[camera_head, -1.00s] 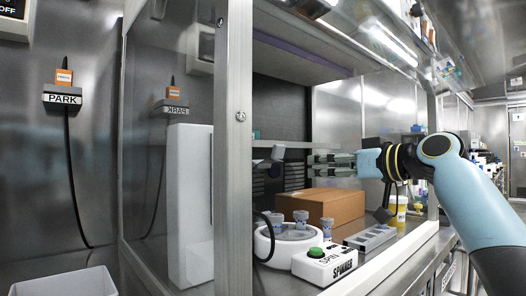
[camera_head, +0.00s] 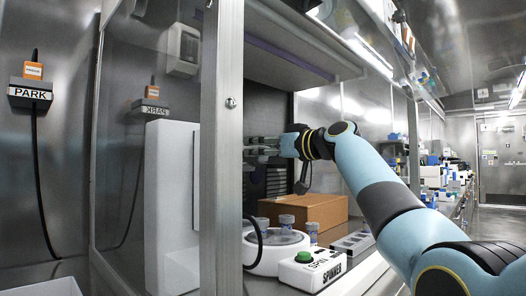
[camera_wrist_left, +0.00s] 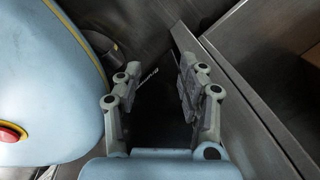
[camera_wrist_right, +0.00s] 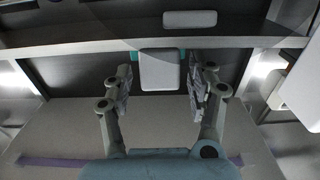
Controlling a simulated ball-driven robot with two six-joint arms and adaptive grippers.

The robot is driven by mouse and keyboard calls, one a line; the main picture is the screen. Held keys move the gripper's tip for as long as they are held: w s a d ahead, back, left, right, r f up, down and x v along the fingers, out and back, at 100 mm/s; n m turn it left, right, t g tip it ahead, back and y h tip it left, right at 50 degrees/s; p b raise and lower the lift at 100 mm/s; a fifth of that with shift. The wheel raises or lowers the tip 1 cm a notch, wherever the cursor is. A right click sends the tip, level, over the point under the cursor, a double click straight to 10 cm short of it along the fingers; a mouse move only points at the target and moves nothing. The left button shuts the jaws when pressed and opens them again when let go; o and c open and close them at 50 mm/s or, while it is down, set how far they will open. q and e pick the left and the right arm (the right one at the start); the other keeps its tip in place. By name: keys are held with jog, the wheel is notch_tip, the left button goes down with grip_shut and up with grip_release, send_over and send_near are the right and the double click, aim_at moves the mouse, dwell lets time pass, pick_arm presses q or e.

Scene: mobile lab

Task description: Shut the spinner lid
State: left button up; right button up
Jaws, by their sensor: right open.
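The spinner (camera_head: 262,262) is a white round device on the bench inside the cabinet, with several capped tubes standing in its open top. Its control box (camera_head: 312,270) has a green button and sits in front of it. My right gripper (camera_head: 264,150) is open and empty, above and behind the spinner. In the right wrist view its fingers (camera_wrist_right: 160,88) are apart. A faint curved clear edge at the top of that view may be the lid, but I cannot tell. My left gripper (camera_wrist_left: 163,85) is open and empty over a dark area, outside the head view.
A metal post (camera_head: 222,180) and glass pane stand left of the spinner. A brown cardboard box (camera_head: 315,211) is behind it, and a grey rack (camera_head: 352,243) to its right. A black cable arches beside the spinner. A PARK holder (camera_head: 31,94) hangs on the left wall.

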grip_shut()
dwell(0.4)
pick_arm(q)
jog(key=shift+r, duration=0.1)
pick_arm(e)
jog(key=shift+s+d+f, duration=0.1)
jog(key=shift+s, duration=0.05)
jog(key=shift+s+d, duration=0.15)
jog(key=shift+d, duration=0.05)
pick_arm(q)
jog(key=shift+w+d+r+p, duration=0.1)
jog(key=shift+d+r+p, duration=0.15)
jog(key=shift+p, duration=0.2)
pick_arm(e)
jog(key=s+d+f, duration=0.4)
jog(key=s+d, duration=0.3)
jog(key=shift+f, duration=0.4)
pick_arm(q)
jog(key=shift+s+a, duration=0.1)
jog(key=shift+s, duration=0.35)
pick_arm(e)
jog(key=c, duration=1.1)
grip_release()
jog(key=shift+a, duration=0.1)
